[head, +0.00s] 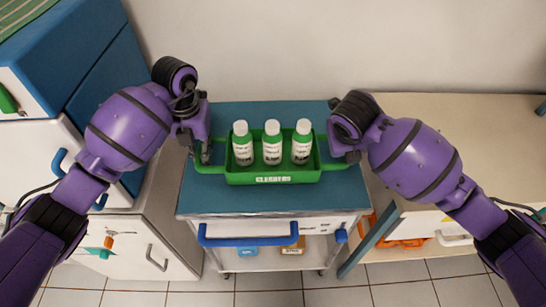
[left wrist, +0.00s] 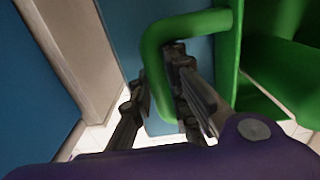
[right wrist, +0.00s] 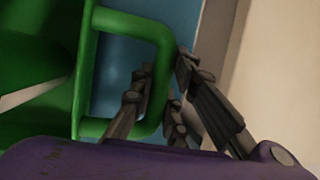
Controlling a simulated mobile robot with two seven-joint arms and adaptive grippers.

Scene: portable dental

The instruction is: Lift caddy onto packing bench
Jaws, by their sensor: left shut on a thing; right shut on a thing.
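The green caddy (head: 272,177), labelled CLEANERS, holds three white-capped bottles (head: 272,146) standing upright in a row. It is over the blue top of a small cart (head: 260,202); I cannot tell whether it touches that top. My left gripper (head: 203,158) is shut on the caddy's left handle, a green loop that shows in the left wrist view (left wrist: 152,62). My right gripper (head: 345,150) is shut on the right handle, which shows in the right wrist view (right wrist: 160,50). Which surface is the packing bench is unclear; a beige bench top (head: 455,135) lies at the right.
A blue case (head: 65,50) and white cabinets stand at the left, next to a grey-topped cabinet (head: 165,195). The cart has a blue front handle (head: 260,240) and a lower shelf with small boxes. Orange items (head: 405,243) sit under the right bench. The beige top is mostly clear.

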